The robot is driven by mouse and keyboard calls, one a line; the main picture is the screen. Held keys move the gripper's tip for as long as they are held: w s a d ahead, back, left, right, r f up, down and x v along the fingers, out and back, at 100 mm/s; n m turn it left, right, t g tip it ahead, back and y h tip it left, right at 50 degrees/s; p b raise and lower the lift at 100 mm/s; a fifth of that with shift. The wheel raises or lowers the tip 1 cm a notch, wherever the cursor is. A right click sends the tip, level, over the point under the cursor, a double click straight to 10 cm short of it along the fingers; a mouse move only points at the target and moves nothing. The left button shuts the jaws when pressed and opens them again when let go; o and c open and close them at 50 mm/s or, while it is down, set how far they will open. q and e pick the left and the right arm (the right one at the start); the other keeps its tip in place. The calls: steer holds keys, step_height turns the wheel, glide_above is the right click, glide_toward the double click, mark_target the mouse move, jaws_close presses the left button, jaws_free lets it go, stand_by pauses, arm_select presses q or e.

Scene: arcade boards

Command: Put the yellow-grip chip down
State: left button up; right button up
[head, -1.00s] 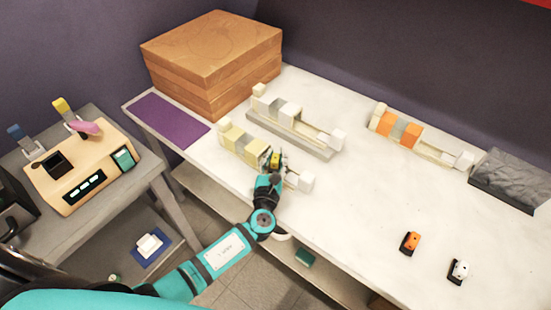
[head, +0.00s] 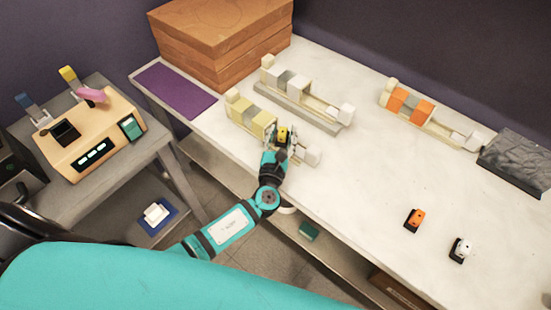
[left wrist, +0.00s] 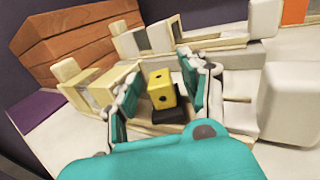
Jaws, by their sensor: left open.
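The yellow-grip chip (head: 283,134) is a small yellow block with dark dots on a black base. It stands at the near board (head: 245,123), just right of that board's pale yellow blocks. In the left wrist view the chip (left wrist: 162,90) is upright between my left fingers, with a gap at each side. My left gripper (head: 281,139) is open around it; it also shows in the left wrist view (left wrist: 158,88). Whether the black base rests fully on the near board is hard to tell. My right gripper is not in view.
A middle board (head: 318,121) with grey and white blocks lies just behind. A third board (head: 445,133) holds orange and grey blocks. An orange chip (head: 415,219) and a white chip (head: 462,249) stand at right front. A wooden box (head: 222,45) and purple mat (head: 175,90) are at left.

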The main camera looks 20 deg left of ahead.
arm_select(q)
steer(key=s+d+b, duration=0.2)
steer(key=s, duration=1.4)
steer(key=shift+d+r, duration=0.15)
steer(key=shift+d, duration=0.05)
